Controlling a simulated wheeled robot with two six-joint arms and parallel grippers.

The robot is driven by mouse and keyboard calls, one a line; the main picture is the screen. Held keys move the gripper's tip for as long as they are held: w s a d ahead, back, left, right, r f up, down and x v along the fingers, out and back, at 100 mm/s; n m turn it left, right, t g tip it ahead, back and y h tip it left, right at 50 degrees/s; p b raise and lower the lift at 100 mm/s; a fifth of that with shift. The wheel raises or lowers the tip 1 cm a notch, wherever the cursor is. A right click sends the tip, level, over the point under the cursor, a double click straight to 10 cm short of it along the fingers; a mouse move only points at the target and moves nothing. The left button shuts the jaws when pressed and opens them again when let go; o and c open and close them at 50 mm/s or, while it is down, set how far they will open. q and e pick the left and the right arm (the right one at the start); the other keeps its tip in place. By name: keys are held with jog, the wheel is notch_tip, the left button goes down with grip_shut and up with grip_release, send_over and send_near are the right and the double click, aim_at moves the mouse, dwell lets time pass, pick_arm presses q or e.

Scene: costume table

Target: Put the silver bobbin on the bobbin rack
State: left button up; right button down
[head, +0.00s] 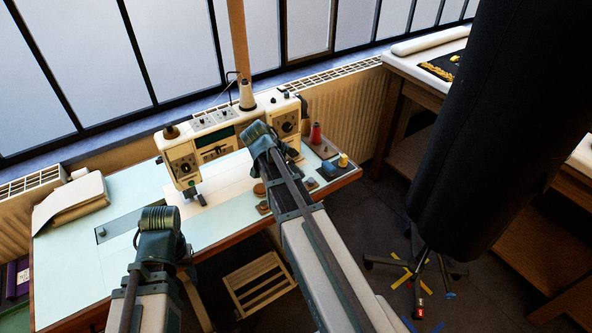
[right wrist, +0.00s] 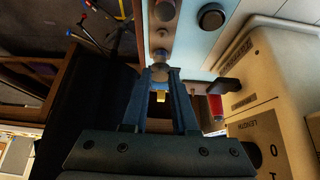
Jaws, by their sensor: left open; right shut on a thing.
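My right gripper (right wrist: 160,76) is shut on a small silver, round thing, the silver bobbin (right wrist: 160,70), held between its fingertips in the right wrist view. In the head view my right gripper (head: 262,142) is above the table in front of the sewing machine, its fingertips and the bobbin hidden by the wrist. A small dark block with a yellow and a blue piece (head: 331,168), which looks like the bobbin rack, stands near the table's right end, right of the gripper. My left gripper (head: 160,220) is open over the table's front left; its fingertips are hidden.
The cream sewing machine (head: 222,150) stands close behind my right gripper. A red spool (head: 316,133) stands right of it. Several small brown discs (head: 309,184) lie near the front edge. Folded cloth (head: 72,199) lies at left. A black dress form (head: 490,110) stands right of the table.

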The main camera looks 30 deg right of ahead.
jog(key=shift+f+b, duration=2.75)
jog(key=shift+f, duration=0.25)
jog(key=c, duration=0.6)
grip_release()
jog(key=p+v, duration=1.1)
jog(key=v, duration=0.2)
jog(key=shift+a+r+p, duration=0.2)
jog(key=shift+r+p, duration=0.1)
